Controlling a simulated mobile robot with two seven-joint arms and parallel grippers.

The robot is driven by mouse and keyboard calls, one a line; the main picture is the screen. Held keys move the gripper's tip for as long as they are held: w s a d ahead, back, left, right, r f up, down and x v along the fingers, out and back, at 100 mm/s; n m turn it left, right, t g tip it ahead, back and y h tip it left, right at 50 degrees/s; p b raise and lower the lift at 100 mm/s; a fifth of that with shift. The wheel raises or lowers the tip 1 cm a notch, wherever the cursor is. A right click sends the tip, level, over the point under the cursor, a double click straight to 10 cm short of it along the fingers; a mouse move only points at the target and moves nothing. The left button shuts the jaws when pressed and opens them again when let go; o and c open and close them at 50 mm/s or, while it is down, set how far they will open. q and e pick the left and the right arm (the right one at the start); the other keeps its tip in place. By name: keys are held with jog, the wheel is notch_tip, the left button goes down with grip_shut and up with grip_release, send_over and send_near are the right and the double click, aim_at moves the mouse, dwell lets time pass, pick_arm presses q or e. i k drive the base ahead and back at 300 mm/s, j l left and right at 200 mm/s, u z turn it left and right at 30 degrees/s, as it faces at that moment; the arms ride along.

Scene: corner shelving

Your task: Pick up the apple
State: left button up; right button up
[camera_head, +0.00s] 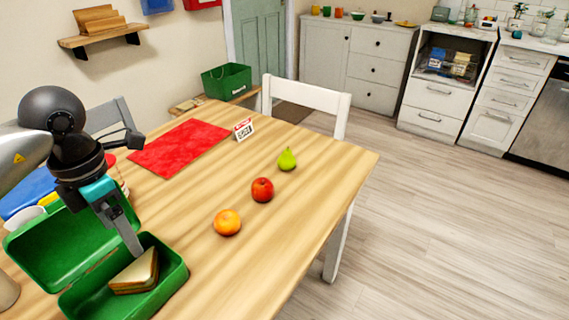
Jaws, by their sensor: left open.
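The red apple (262,190) sits on the wooden table (330,180), between an orange and a green pear. My left gripper (130,240) points down over the open green lunch box (180,278) at the lower left. It is open and empty, well to the left of the apple and apart from it. A sandwich (136,273) lies in the lunch box just below the fingertips. My right gripper is not in view.
The orange (227,222) is close in front of the apple; the pear (287,159) is close behind. A red mat (178,146) and a small sign (243,129) are farther back. A white chair (307,95) stands at the far edge. The table right of the fruit is clear.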

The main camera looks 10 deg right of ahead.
aim_at(262, 188)
jog(key=i+l, duration=0.25)
jog(key=l, duration=0.15)
jog(key=i+l, duration=0.25)
jog(key=l, duration=0.15)
jog(key=i+l, duration=0.25)
jog(key=l, duration=0.2)
